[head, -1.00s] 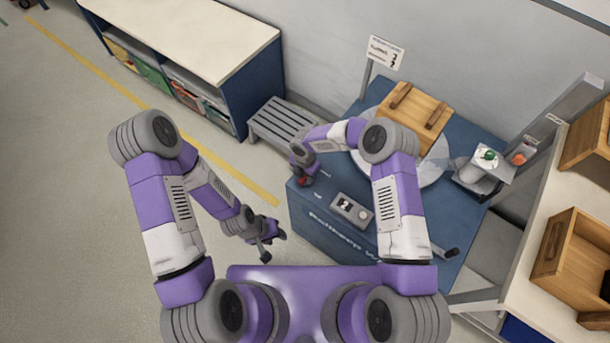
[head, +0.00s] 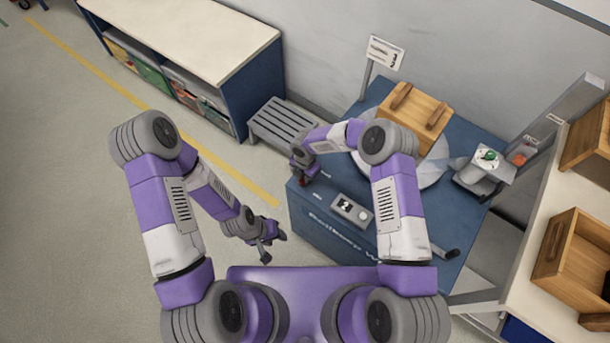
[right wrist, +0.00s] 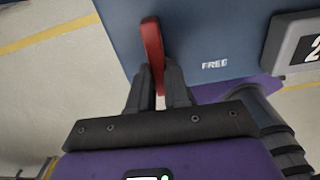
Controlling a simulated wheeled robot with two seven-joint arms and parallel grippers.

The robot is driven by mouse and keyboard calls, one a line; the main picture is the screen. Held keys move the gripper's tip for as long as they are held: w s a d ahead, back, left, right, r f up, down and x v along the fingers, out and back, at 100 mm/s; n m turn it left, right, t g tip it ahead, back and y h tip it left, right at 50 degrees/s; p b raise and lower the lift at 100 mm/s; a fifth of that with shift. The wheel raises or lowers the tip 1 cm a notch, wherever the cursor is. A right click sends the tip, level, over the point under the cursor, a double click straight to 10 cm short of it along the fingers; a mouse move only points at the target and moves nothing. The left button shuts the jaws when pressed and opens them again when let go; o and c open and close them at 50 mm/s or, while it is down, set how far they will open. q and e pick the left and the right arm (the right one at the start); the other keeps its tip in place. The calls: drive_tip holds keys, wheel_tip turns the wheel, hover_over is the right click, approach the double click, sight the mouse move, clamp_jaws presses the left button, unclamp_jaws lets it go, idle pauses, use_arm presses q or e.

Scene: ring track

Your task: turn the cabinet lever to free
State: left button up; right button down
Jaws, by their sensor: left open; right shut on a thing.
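The red lever (right wrist: 153,50) stands at the edge of the blue cabinet top in the right wrist view, with the word FREE printed to its right. My right gripper (right wrist: 160,88) is shut on the lever, one finger on each side. In the head view my right gripper (head: 302,174) is at the cabinet's (head: 335,240) left corner, and only a little red of the lever shows there. My left gripper (head: 274,248) is open and empty, in front of the cabinet's left side, over the floor.
A grey box with a number display (head: 351,210) sits on the cabinet top. A wooden crate (head: 414,116) stands on a round pale plate (head: 437,170) behind my right arm. A grey slatted bench (head: 287,123) is behind the cabinet's left end. The floor at left is clear.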

drive_tip(key=m+b, duration=0.2)
drive_tip(key=m, duration=0.1)
drive_tip(key=shift+f, duration=0.1)
drive_tip(key=m+b, duration=0.2)
drive_tip(key=m, duration=0.3)
drive_tip(key=shift+s+d+b, duration=0.1)
drive_tip(key=shift+s+b, duration=0.05)
drive_tip(key=shift+b, duration=0.25)
drive_tip(key=m+b, duration=0.1)
drive_tip(key=m, duration=0.3)
drive_tip(key=shift+s+m+b, duration=0.1)
drive_tip(key=shift+m+b, duration=0.2)
drive_tip(key=shift+b, duration=0.1)
drive_tip(key=m+b, duration=0.1)
drive_tip(key=m, duration=0.3)
drive_tip(key=shift+s+m, duration=0.1)
drive_tip(key=shift+m, duration=0.3)
drive_tip(key=c, duration=1.1)
unclamp_jaws()
